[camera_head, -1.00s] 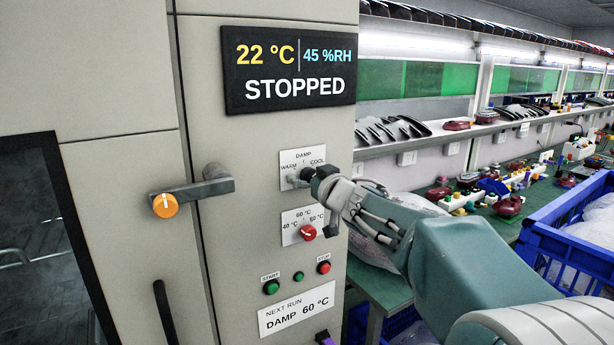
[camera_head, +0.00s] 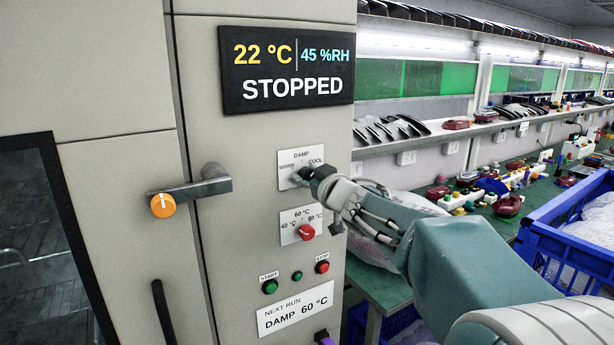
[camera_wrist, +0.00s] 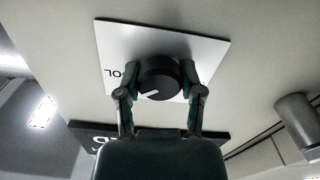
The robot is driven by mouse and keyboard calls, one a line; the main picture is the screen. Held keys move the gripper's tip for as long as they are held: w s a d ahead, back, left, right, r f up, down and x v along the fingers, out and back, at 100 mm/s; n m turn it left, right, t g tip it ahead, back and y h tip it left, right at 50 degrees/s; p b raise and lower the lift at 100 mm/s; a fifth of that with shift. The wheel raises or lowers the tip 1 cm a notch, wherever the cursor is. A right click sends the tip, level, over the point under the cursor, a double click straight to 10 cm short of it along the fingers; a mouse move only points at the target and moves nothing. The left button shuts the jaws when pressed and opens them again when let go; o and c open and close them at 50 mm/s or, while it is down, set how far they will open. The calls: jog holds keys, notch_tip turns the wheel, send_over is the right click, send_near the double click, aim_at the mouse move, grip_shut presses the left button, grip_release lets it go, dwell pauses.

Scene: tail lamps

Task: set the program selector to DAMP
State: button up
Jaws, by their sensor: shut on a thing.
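The program selector is a round dark knob (camera_wrist: 158,78) with a white pointer line, on a white plate (camera_head: 287,158) lettered DAMP at the top, COOL at the right and a smeared label at the left. My gripper (camera_wrist: 161,84) is shut on the knob, one finger on each side. The wrist view is upside down; in it the pointer line slants to the lower left, on the side of the COOL lettering. There the DAMP label is hidden. In the head view my gripper (camera_head: 311,174) covers most of the knob.
A red temperature knob (camera_head: 306,232) sits just below, then green START (camera_head: 270,287) and red STOP (camera_head: 322,267) buttons. The display (camera_head: 287,68) reads STOPPED; a card (camera_head: 296,309) reads DAMP 60 °C. A door handle (camera_head: 190,190) sticks out at left.

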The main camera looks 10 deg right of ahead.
jog(key=n, duration=0.5)
jog(key=shift+a+f+n, duration=0.1)
jog(key=shift+n, duration=2.3)
jog(key=o, duration=1.2)
jog(key=shift+f, duration=0.1)
jog(key=shift+a, duration=0.1)
